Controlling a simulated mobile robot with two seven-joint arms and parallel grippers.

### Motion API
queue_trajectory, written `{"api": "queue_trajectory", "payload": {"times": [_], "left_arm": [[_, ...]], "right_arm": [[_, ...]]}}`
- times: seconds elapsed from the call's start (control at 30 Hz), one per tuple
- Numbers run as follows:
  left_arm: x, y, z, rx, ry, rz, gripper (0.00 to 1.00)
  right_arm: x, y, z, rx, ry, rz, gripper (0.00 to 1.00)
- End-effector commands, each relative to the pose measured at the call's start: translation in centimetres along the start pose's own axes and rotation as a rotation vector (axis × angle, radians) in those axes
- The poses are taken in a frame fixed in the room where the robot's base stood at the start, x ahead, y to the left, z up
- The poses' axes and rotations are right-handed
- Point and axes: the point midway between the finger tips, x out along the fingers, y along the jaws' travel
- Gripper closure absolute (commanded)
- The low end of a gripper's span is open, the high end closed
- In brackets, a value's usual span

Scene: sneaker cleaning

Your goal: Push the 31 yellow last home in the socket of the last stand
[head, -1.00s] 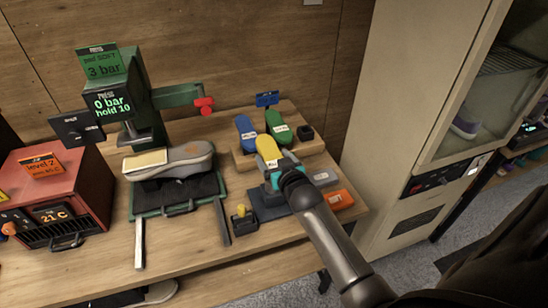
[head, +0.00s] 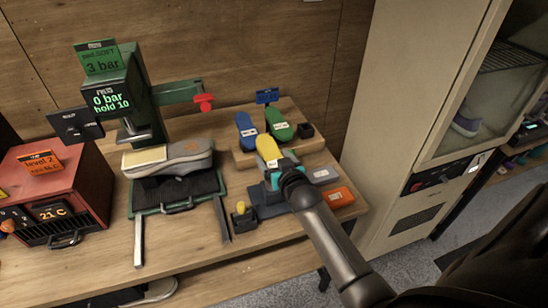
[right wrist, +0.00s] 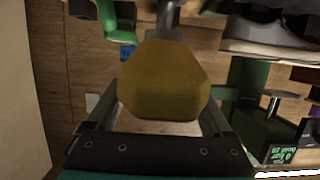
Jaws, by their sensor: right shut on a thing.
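The yellow last (head: 268,148) stands upright in the head view, in front of the blue and green lasts, with a small light label on it. My right gripper (head: 279,174) is shut on its lower part, above a dark grey base (head: 265,210) that looks like the last stand. In the right wrist view the yellow last (right wrist: 165,80) fills the space between the fingers. The socket and the last's lower end are hidden behind my gripper, so I cannot tell how deep it sits. My left gripper is not in view.
The blue last (head: 247,130) and green last (head: 279,126) rest on a wooden rack (head: 243,160) behind. A small yellow-knobbed block (head: 243,215) and the green press (head: 150,100) with a sneaker (head: 185,160) stand to the left.

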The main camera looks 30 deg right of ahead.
Motion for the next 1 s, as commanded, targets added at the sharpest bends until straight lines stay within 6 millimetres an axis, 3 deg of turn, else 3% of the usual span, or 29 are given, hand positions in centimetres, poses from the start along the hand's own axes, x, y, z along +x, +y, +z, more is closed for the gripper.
{"api": "queue_trajectory", "payload": {"times": [1.0], "left_arm": [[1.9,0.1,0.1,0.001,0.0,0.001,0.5]], "right_arm": [[0.8,0.0,2.2,0.0,0.006,0.0,1.0]]}}
